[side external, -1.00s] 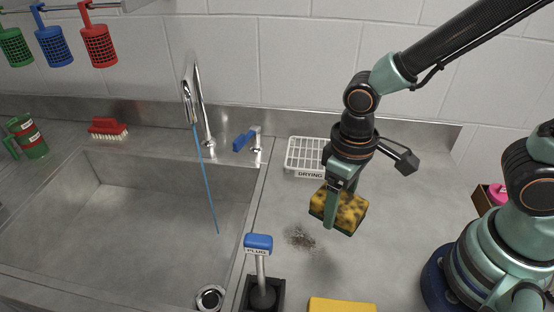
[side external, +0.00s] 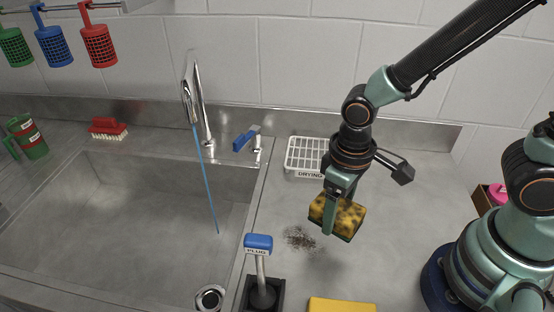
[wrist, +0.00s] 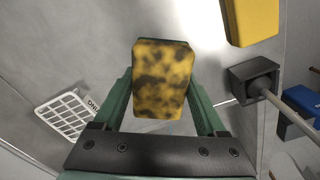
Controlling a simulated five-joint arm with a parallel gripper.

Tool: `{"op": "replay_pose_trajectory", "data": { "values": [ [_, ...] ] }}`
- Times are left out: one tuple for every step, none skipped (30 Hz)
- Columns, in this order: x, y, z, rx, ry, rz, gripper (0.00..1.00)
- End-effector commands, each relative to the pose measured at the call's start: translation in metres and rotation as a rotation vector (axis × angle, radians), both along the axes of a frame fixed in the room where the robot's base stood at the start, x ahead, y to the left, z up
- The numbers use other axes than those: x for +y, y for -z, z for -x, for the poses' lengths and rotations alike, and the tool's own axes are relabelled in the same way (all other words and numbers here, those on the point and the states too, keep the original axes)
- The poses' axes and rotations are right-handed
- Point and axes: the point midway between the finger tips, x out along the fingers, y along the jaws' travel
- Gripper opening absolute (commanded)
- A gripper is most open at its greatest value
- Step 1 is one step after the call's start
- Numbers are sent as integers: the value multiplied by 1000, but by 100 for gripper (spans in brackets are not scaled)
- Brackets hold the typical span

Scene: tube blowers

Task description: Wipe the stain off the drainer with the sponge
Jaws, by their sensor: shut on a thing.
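My gripper (side external: 330,208) is shut on a yellow sponge (side external: 345,217) with dark blotches and a dark green edge. In the wrist view the sponge (wrist: 162,78) sits between the two green fingers. A dark, speckled stain (side external: 299,238) lies on the grey drainer (side external: 400,245), just left of and below the sponge in the side view. The sponge appears to be held above the drainer, apart from the stain. In the wrist view I cannot make out the stain; the sponge may hide it.
A white drying rack (side external: 306,155) stands behind the gripper.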

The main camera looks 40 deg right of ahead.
Motion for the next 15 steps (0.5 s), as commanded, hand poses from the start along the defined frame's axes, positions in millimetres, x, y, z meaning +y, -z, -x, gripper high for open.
{"op": "replay_pose_trajectory", "data": {
  "values": [
    [0, 3, 1, 3, 0, 2, 30],
    [0, 4, 1, 4, 0, 2, 30],
    [0, 7, 1, 4, 0, 2, 30],
    [0, 9, 1, 4, 0, 2, 30],
    [0, 11, 1, 5, 0, 2, 30],
    [-1, 15, 1, 6, 0, 3, 30],
    [0, 17, 1, 5, 0, 2, 30],
    [-1, 20, 1, 6, 0, 3, 30],
    [-1, 24, 1, 6, 0, 3, 30],
    [-1, 26, 1, 6, 0, 3, 30],
    [-1, 29, 1, 6, 0, 3, 30],
    [-1, 33, 1, 6, 0, 3, 30],
    [-1, 36, 1, 6, 0, 3, 30],
    [-1, 38, 1, 5, 0, 2, 30],
    [-1, 42, 1, 6, 0, 3, 30]
  ]
}}
